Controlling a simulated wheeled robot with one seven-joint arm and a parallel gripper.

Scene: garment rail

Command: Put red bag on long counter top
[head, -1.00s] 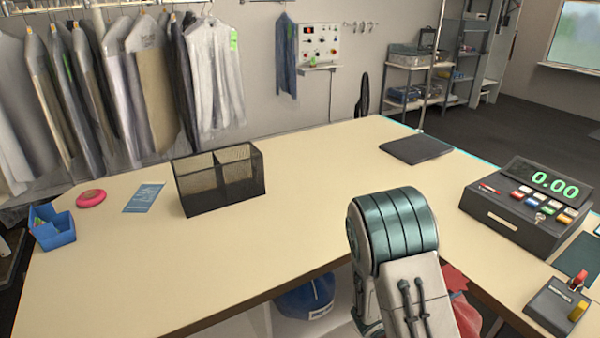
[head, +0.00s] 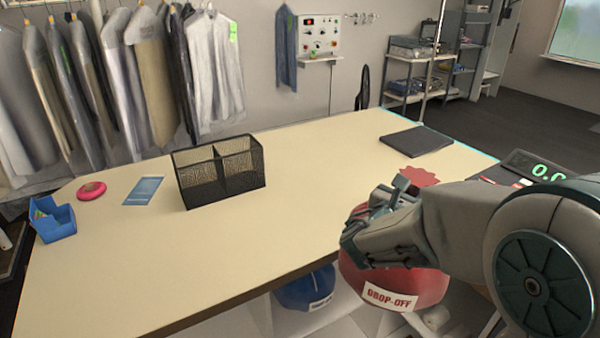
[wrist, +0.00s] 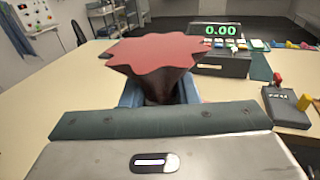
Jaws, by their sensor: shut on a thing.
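The red bag (head: 425,285) has a white DROP-OFF label and a gathered, ruffled top. In the head view it hangs below my gripper (head: 385,205), at the front edge of the long counter top (head: 300,215). My gripper is shut on the bag's neck; the wrist view shows the ruffled red top (wrist: 165,52) between the fingers. My arm hides part of the bag and the counter's right part. The bag's lower part overlaps the counter's front edge in the picture, and I cannot tell its exact height.
A black mesh organizer (head: 220,172), a blue card (head: 143,190), a pink disc (head: 91,190) and a blue tray (head: 53,222) stand on the left. A black pad (head: 416,141) lies at the back right. A cash register (wrist: 222,50) stands right. A blue bag (head: 303,288) sits below. The counter's middle is clear.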

